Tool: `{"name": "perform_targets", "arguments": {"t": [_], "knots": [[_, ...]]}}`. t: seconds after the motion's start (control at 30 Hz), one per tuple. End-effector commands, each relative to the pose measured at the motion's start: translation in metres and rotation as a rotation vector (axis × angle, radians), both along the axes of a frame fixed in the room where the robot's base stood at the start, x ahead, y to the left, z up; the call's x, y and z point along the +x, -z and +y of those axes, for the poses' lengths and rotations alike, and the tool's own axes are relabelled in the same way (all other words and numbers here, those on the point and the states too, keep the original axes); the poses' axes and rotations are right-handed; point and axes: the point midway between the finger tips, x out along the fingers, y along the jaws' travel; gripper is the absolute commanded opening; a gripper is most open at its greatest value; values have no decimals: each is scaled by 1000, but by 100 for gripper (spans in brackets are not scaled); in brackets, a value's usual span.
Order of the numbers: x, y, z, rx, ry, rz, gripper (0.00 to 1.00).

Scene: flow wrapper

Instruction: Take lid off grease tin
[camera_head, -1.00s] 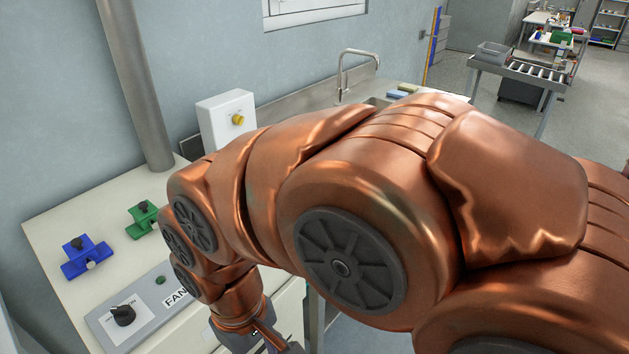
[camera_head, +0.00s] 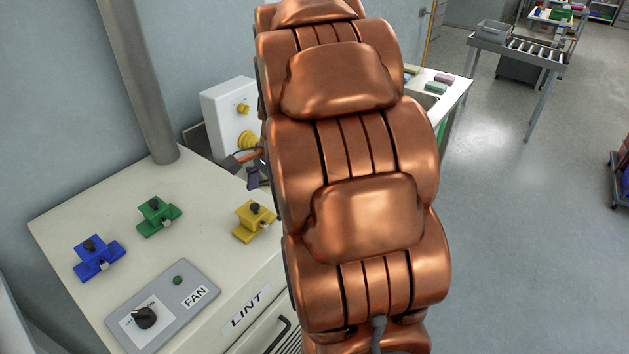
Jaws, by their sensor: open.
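No grease tin or lid can be made out in the head view; my copper arm covers much of the middle and may hide it. My gripper (camera_head: 246,169) shows partly at the left edge of my arm, with dark fingers apart. It is open, and I see nothing between the fingers. It appears in front of the lower part of a white wall box, above the back of the cream cabinet top. The rest of the gripper is hidden behind the arm.
The cream cabinet top (camera_head: 110,205) carries a blue clamp-like block (camera_head: 97,259), a green one (camera_head: 157,216) and a yellow one (camera_head: 253,219). A fan control panel (camera_head: 163,309) sits in front. The white box (camera_head: 222,108) has yellow knobs.

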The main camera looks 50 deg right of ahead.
Motion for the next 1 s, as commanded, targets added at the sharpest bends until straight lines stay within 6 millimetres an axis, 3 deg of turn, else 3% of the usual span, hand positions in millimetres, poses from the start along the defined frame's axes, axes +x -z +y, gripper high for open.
{"name": "perform_targets", "arguments": {"t": [0.03,0.3,0.5,0.7,1.0], "knots": [[7,1,-23,13,101,0,100],[30,9,-137,109,637,-14,100],[29,15,-197,168,893,-26,100],[28,19,-217,192,981,-31,100],[36,43,-212,192,983,-28,100]]}}
